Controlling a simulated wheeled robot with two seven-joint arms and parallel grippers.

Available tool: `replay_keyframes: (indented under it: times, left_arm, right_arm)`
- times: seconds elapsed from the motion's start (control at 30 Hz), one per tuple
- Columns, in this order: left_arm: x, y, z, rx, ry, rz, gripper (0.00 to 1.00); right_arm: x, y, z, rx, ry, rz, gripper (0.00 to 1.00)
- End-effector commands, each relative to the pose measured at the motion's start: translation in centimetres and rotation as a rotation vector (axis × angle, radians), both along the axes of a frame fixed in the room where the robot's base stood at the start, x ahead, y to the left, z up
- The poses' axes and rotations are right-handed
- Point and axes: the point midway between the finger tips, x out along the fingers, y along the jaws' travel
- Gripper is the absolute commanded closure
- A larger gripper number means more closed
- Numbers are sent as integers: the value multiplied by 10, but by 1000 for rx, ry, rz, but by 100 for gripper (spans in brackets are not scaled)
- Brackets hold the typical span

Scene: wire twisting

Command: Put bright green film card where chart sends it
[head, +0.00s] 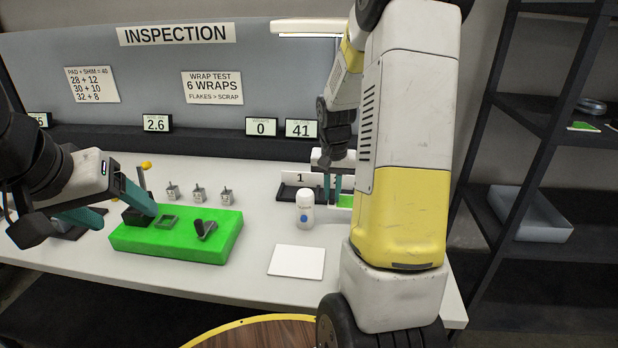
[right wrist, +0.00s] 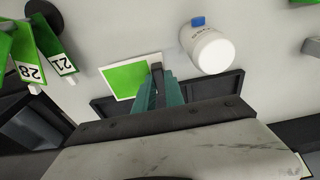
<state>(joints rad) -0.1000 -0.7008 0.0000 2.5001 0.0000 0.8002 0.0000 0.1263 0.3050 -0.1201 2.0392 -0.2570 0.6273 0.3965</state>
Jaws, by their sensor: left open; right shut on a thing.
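A bright green card with a white border (right wrist: 125,79) shows in the right wrist view, against the teal fingers of my right gripper (right wrist: 160,88). The right gripper is shut on it, above a black tray (right wrist: 226,92). In the head view the right gripper (head: 332,186) is at this tray (head: 289,192), by a "1" label; a green patch (head: 345,201) shows, partly behind my arm. My left gripper (head: 112,208) is open and empty at the left of a green block (head: 178,250). Wall charts read "PAD + SHIM = 40" (head: 91,85) and "WRAP TEST 6 WRAPS, FLAKES > SCRAP" (head: 212,87).
A white bottle (head: 305,210) stands in front of the tray, close to the right gripper. A white sheet (head: 297,262) lies nearer. Small metal pieces (head: 198,194) stand behind the block. Displays read 2.6 (head: 157,123), 0 (head: 261,126) and 41 (head: 301,128). Shelves stand right.

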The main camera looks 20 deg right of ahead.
Motion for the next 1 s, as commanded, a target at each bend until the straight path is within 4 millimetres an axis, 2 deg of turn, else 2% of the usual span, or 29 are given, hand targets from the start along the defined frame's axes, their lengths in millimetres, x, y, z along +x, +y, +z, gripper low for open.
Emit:
replay_keyframes:
  times: [0.03,0.2,0.4,0.67,0.83,1.0]
  left_arm:
    - [0,0,0,0,0,0,30]
    - [0,0,0,0,1,0,30]
    - [0,0,0,0,1,0,30]
    - [0,0,0,0,1,0,30]
    - [0,0,0,0,1,0,30]
    - [0,0,0,0,1,0,30]
  right_arm:
    - [15,-3,-3,0,1,-1,100]
    - [60,-12,-7,0,0,-2,100]
    - [98,-19,-10,1,0,0,100]
    - [117,-23,-12,1,1,-1,100]
    - [116,-23,-39,1,5,-1,100]
    - [117,-22,-46,0,1,0,100]
